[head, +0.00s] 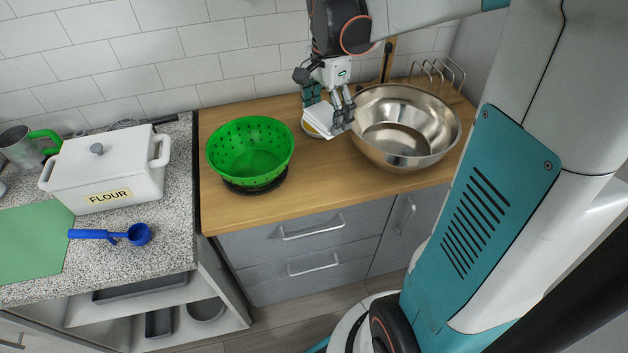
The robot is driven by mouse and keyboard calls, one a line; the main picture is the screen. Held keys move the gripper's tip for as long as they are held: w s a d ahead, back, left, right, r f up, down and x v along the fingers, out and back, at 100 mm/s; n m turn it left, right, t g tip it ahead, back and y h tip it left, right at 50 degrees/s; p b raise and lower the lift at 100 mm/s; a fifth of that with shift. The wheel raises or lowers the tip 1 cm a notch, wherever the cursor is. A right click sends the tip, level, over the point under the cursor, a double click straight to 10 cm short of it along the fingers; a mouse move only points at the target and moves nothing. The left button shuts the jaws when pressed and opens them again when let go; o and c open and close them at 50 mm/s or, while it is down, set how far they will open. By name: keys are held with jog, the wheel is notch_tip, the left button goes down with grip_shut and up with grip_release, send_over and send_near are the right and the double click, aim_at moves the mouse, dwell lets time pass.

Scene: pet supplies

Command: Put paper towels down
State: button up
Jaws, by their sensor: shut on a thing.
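My gripper (328,110) is at the back of the wooden counter, between a green colander and a steel bowl. It is shut on a small white object (321,120), which I take to be the paper towels; the fingers cover part of it. The white object is tilted and sits low near the wooden counter (300,196). A round, yellowish-rimmed thing shows just under it. I cannot tell whether the white object touches that thing or the counter.
The green colander (250,150) stands on a dark round base to the left. The large steel bowl (405,125) is close on the right, with a wire rack (440,72) behind it. A white flour container (108,170) and blue scoop (138,234) are on the speckled counter. The wooden counter's front is clear.

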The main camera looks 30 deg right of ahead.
aim_at(324, 177)
notch_tip(324, 177, down, 20)
jog(key=b, duration=0.6)
jog(key=shift+r, duration=0.2)
jog(key=shift+f, duration=0.1)
jog(key=o, duration=0.8)
jog(key=shift+f, duration=0.1)
jog(key=shift+c, duration=0.2)
jog(key=o, duration=0.4)
jog(key=shift+o, duration=0.2)
notch_tip(324, 177, up, 12)
jog(key=p, duration=0.4)
jog(key=shift+r, duration=0.2)
